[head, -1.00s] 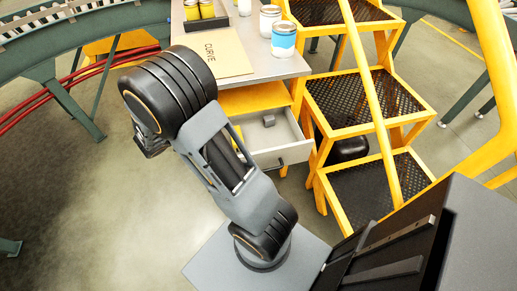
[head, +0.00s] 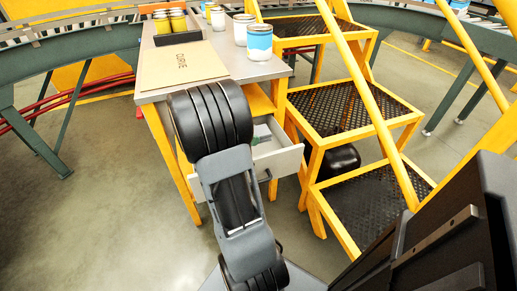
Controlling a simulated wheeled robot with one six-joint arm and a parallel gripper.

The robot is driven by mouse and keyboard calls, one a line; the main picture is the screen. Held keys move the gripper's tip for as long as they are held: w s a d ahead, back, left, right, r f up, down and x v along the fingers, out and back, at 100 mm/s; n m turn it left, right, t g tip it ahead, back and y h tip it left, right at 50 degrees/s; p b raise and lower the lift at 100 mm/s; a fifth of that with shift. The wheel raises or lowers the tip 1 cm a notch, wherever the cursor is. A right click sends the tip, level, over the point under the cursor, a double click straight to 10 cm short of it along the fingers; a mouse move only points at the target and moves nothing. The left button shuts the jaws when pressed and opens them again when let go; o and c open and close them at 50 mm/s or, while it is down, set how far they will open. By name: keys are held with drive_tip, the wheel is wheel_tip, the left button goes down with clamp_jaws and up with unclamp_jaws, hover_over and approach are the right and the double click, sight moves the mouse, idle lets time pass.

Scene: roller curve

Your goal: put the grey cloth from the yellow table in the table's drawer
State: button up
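The yellow table (head: 268,70) has a grey top and yellow legs. Its drawer (head: 284,161) is pulled open below the top on the right side. Part of the drawer's inside shows, with something small and greenish in it that I cannot make out. My arm stands in front of the table and covers the drawer's left part. My gripper is hidden behind the thick black joint of my arm, so its fingers and anything in them do not show. I cannot make out a grey cloth on the visible part of the tabletop.
A brown board marked CURVE (head: 182,64) lies on the tabletop, before a dark tray of yellow jars (head: 170,22). A blue-labelled can (head: 259,42) and white cans stand at the right edge. Yellow steps (head: 352,110) stand close right of the drawer. Floor at left is clear.

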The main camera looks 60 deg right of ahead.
drive_tip(key=d+f, duration=0.2)
drive_tip(key=d+f+b, duration=0.1)
drive_tip(key=d+f, duration=0.1)
drive_tip(key=d+f+b, duration=0.1)
drive_tip(key=d+f, duration=0.1)
drive_tip(key=shift+s+d+f, duration=0.1)
drive_tip(key=shift+s, duration=0.3)
drive_tip(key=shift+d+f+b, duration=0.2)
drive_tip(key=shift+f+b, duration=0.75)
drive_tip(key=shift+f, duration=0.8)
drive_tip(key=shift+f, duration=0.15)
drive_tip(key=shift+f, duration=0.5)
drive_tip(key=o, duration=0.9)
